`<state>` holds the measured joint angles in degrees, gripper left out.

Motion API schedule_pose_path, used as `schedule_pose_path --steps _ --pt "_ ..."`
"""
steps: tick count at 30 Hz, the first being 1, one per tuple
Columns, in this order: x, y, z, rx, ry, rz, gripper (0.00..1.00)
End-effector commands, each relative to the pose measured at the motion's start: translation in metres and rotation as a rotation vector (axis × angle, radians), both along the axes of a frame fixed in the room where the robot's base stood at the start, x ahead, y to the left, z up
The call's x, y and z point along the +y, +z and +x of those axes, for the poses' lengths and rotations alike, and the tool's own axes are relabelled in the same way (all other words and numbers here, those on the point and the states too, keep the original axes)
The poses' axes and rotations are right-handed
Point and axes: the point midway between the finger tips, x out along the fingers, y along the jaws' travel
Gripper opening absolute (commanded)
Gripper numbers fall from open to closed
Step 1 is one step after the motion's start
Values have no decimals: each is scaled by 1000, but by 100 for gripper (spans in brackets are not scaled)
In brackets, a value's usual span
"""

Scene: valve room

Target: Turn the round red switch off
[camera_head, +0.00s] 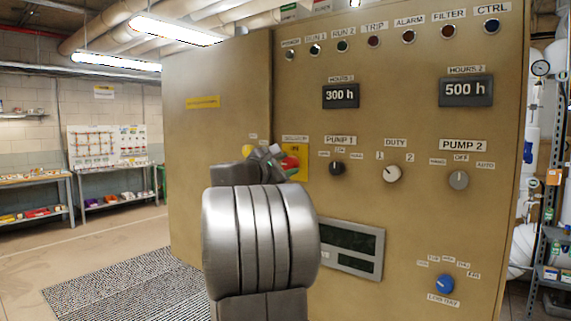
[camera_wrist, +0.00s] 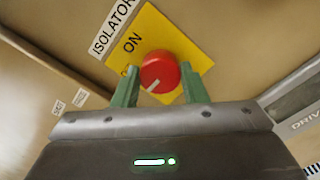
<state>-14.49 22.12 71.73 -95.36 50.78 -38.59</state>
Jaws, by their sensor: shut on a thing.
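The round red switch (camera_wrist: 160,72) sits on a yellow plate (camera_wrist: 174,30) under an ISOLATOR label in the wrist view. The plate reads ON above the switch; lettering lower on it is partly hidden. A pale pointer mark on the switch points to the lower left. My gripper (camera_wrist: 161,84) has its two green fingers on either side of the switch, shut on it. In the head view, the switch (camera_head: 290,162) and plate (camera_head: 302,165) are partly hidden behind my gripper (camera_head: 268,158) and wrist.
The tan cabinet front carries the PUMP 1 knob (camera_head: 337,168), the white DUTY knob (camera_head: 393,174), the grey PUMP 2 knob (camera_head: 458,180) and a blue knob (camera_head: 445,284). A dark display panel (camera_head: 352,250) sits below. Floor at left holds a grey mat (camera_head: 130,285).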

Motion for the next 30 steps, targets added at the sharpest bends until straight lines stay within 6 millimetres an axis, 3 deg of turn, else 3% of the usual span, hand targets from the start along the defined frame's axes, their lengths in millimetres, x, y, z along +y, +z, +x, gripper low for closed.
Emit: schedule_pose_path --steps 15,16,18,30 --pt "0 -2 0 13 1 -14 16" --pt "0 -2 0 13 1 -14 45" --pt "0 -2 0 12 0 -13 59" --pt "5 -2 -5 10 2 -13 61"
